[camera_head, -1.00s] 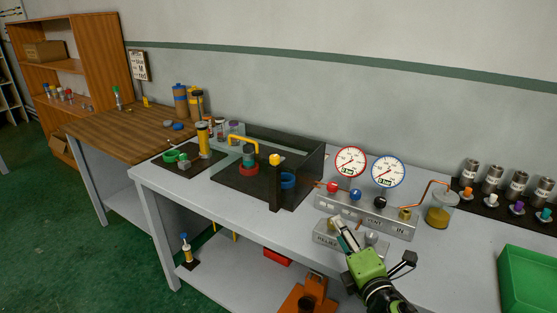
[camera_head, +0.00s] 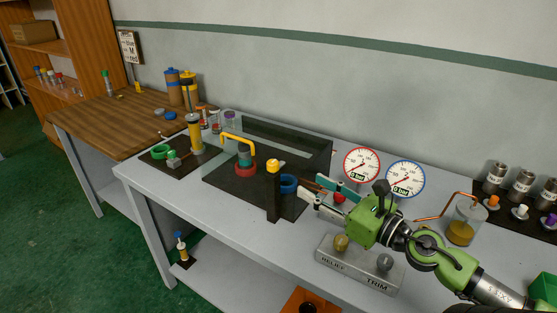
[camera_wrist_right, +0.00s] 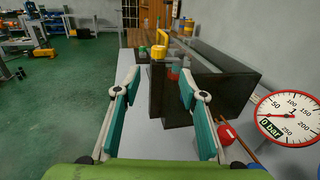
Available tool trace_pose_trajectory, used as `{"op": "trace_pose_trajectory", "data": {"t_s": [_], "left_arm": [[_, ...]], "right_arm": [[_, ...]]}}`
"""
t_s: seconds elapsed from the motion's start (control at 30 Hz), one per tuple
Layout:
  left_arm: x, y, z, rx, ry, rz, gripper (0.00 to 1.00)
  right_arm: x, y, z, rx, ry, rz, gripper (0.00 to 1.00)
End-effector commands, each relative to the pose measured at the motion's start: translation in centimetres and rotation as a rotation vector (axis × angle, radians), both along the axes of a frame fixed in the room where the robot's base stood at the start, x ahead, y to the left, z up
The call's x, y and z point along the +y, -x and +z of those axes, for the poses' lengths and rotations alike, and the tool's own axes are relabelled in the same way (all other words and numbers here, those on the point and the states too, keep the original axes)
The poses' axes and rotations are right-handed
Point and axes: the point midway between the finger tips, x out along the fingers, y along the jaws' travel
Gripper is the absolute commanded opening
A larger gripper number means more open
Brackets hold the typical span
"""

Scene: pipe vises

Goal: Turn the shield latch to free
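The shield latch appears to be the yellow knob (camera_head: 273,166) on top of a dark upright post (camera_head: 273,200) at the front right corner of the shielded bay. It also shows in the wrist view (camera_wrist_right: 158,51), above and between my fingers. Which way the latch is turned is too small to tell. The clear shield (camera_head: 224,152) with a yellow handle (camera_head: 238,139) stands over the bay. My right gripper (camera_head: 317,187) is open and empty, to the right of the post and apart from it. Its teal-padded fingers (camera_wrist_right: 160,84) point toward the post. My left gripper is not in view.
Two round gauges (camera_head: 361,166) stand behind my right gripper, above a partly hidden valve panel. The relief and trim panel (camera_head: 359,265) lies in front of it. A jar (camera_head: 461,222) stands to the right. Bare bench top (camera_head: 230,209) lies in front of the bay.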

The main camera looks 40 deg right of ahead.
Motion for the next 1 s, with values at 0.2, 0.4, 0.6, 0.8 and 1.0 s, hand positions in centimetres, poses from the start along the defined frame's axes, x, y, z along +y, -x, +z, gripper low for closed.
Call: {"op": "trace_pose_trajectory", "data": {"t_s": [0.2,0.4,0.6,0.8,1.0], "left_arm": [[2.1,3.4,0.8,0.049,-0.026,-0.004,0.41],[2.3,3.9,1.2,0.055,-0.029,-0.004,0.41],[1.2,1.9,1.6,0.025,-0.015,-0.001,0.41],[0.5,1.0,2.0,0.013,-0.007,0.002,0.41],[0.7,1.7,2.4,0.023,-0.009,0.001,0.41]], "right_arm": [[0.5,-2.8,0.4,-0.002,0.001,0.004,0.38],[1.0,-5.8,0.3,-0.004,-0.002,0.001,0.38],[1.3,-8.2,0.3,-0.004,-0.003,-0.002,0.38],[1.7,-10.0,0.3,-0.004,-0.003,-0.001,0.38],[1.8,-11.6,0.3,-0.004,-0.005,-0.005,0.38]]}}
